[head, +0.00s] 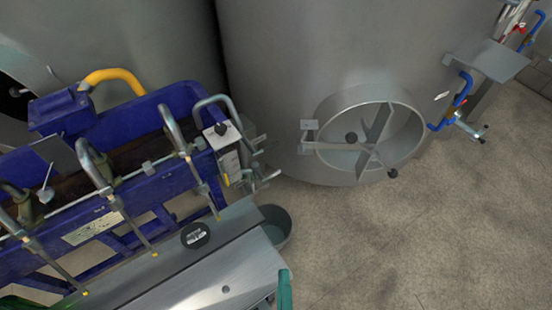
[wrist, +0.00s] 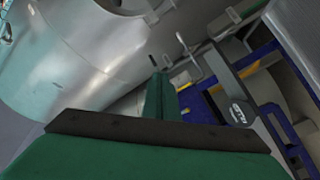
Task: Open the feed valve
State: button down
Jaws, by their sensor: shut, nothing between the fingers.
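No part is clearly marked as the feed valve. A grey valve-like fitting with small levers (head: 262,178) sits at the right end of the blue filling machine (head: 182,98), beside a pale box with a black knob (head: 220,129). A blue-handled valve (head: 464,92) is on the right side of the steel tank (head: 285,75). My gripper shows as green fingers in the wrist view (wrist: 160,92), shut and empty. Only a green edge of it shows at the bottom of the head view (head: 285,292). I see no contact with a valve.
A round manway with spokes (head: 398,107) sticks out low on the tank. A grey bucket-like vessel (head: 276,222) is by the machine's end. A yellow handle (head: 114,75) tops the machine. Concrete floor (head: 450,220) is clear at right.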

jog(key=w+d+f+n+t+y, duration=0.1)
jog(key=w+n+y, duration=0.5)
jog(key=w+n, duration=0.9)
jog(key=w+d+f+n+t+y, duration=0.1)
jog(key=w+n+y, duration=0.6)
jog(key=w+n, duration=0.8)
notch_tip(320, 180, down, 2)
jog(key=d+n, duration=0.1)
jog(key=n, duration=0.2)
jog(key=shift+w+f+n, duration=0.2)
jog(key=shift+n, duration=0.1)
jog(key=shift+w+d, duration=0.1)
jog(key=shift+d, duration=0.05)
jog(key=s+r+x, duration=0.1)
jog(key=r+x, duration=0.1)
jog(key=x, duration=1)
jog(key=shift+d+r, duration=0.2)
jog(key=shift+r, duration=0.3)
